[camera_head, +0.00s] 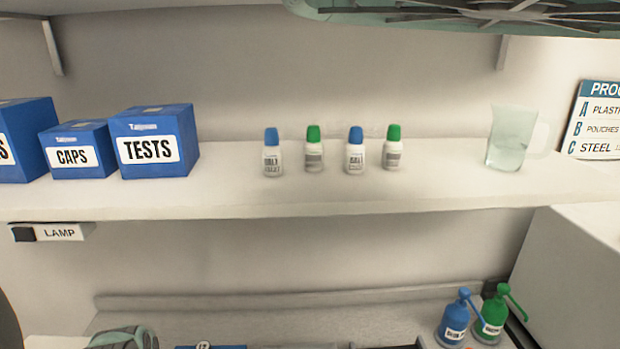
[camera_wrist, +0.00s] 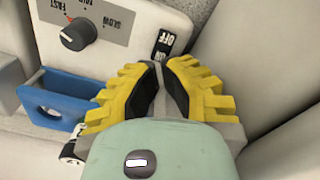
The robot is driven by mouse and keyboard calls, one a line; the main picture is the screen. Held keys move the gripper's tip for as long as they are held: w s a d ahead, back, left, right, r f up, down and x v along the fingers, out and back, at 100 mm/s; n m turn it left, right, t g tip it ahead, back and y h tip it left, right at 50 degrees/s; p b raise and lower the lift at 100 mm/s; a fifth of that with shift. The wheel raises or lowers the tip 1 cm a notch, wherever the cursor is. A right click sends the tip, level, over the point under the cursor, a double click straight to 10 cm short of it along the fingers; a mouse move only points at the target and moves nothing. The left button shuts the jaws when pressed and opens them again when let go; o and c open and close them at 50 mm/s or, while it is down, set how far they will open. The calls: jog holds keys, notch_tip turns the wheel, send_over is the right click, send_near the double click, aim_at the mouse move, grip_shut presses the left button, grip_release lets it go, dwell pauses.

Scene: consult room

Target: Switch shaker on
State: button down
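A white device with a control panel (camera_wrist: 110,22), apparently the shaker, shows at the upper left of the wrist view. Its panel has a round dark knob (camera_wrist: 78,34) with SLOW and FAST marks. A small black switch (camera_wrist: 162,46) with ON and OFF lettering sits at its right corner; its position cannot be told. My gripper (camera_wrist: 159,65) has yellow ridged fingers with dark pads, tips together, holding nothing visible. The tips are just below the switch in the picture; contact cannot be told. The shaker cannot be made out in the head view.
A blue open holder (camera_wrist: 62,100) sits left of my fingers. In the head view a shelf (camera_head: 300,203) carries blue boxes (camera_head: 160,145), small capped bottles (camera_head: 313,155) and a glass beaker (camera_head: 509,140). Blue (camera_head: 455,318) and green (camera_head: 492,315) pump bottles stand on the lower counter.

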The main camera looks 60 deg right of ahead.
jog(key=shift+f+b, duration=1.5)
jog(key=shift+f, duration=0.3)
dwell(0.8)
jog(key=shift+r, duration=0.15)
jog(key=shift+r+p, duration=1.8)
jog(key=shift+r, duration=1.6)
jog(key=shift+s, duration=0.1)
